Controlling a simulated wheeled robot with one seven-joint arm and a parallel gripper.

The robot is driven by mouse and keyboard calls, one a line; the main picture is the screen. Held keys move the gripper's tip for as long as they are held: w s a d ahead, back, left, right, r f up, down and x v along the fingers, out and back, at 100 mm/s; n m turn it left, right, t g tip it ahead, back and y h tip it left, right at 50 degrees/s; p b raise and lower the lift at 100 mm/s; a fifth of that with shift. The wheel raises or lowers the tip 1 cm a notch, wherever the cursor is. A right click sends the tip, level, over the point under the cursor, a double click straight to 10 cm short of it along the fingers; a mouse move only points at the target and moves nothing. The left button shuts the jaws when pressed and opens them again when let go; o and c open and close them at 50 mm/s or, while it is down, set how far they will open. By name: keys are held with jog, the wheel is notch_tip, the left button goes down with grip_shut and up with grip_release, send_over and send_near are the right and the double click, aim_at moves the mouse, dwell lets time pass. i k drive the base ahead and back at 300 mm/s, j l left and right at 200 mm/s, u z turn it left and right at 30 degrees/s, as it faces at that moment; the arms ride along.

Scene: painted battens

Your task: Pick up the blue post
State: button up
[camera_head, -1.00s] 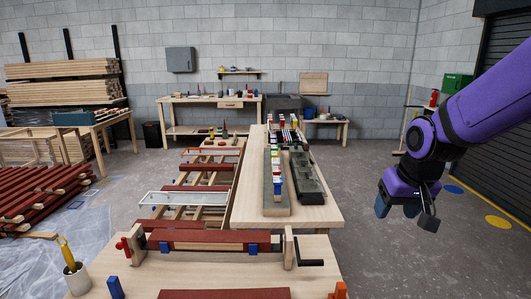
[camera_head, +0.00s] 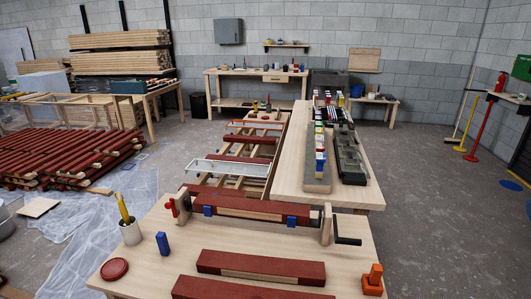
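The blue post (camera_head: 162,243) is a small blue block standing upright on the near wooden bench, left of centre. It stands apart from the things around it, and its top and sides are in plain view. My gripper is not in view.
A white cup (camera_head: 130,232) with a yellow-handled tool and a dark red disc (camera_head: 115,269) stand near the post. A clamped red batten (camera_head: 240,201) with blue pieces lies behind it. Red battens (camera_head: 262,267) lie to its right. An orange block (camera_head: 373,279) stands at the bench's right.

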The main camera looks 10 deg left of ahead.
aim_at(163, 243)
jog(key=u, duration=1.5)
